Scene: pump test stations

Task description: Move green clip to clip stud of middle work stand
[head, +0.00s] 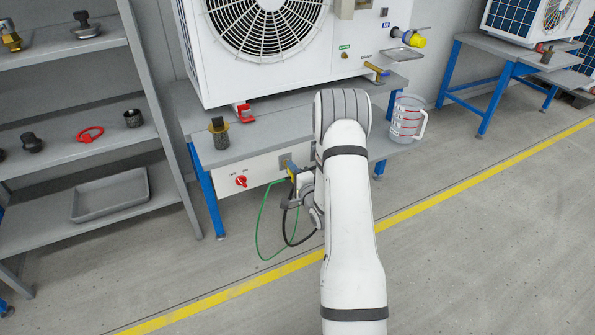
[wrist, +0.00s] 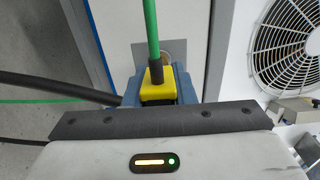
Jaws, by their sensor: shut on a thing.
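My gripper (head: 297,186) is shut on the green clip, in front of the grey-white front panel of the middle work stand (head: 262,166). In the wrist view the clip shows as a yellow block (wrist: 158,90) with a green lead rising from it, and blue parts beside it. The clip is partly hidden by my arm in the head view. I cannot tell whether the clip touches a stud there.
A red rotary switch (head: 241,181) is on the panel to the left. A green cable (head: 258,225) and a black one hang in a loop below my gripper. A clear jug (head: 407,118) stands right of my arm. A shelf rack (head: 85,150) stands left.

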